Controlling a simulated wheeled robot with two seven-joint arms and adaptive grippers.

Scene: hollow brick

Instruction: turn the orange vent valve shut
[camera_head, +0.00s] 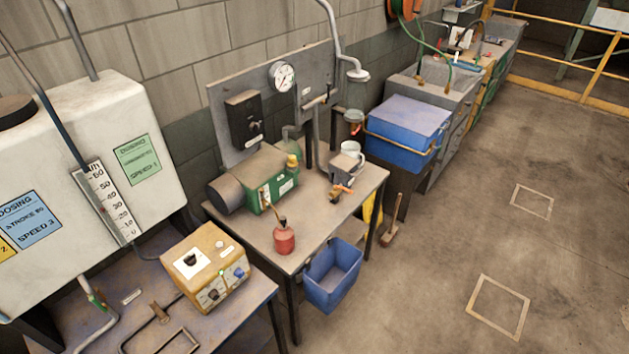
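A small orange piece that looks like the vent valve (341,192) shows near the right front edge of the middle workbench (258,232). It sits just below a grey block-like fitting (347,166). It is too small to tell which way its handle is turned. Neither of my grippers is in view.
A green pump unit (270,186) and a red can (284,239) stand on the same bench. A blue bin (333,275) hangs at its front. A yellow control box (205,266) is on the left bench. The floor (430,250) at right is mostly clear.

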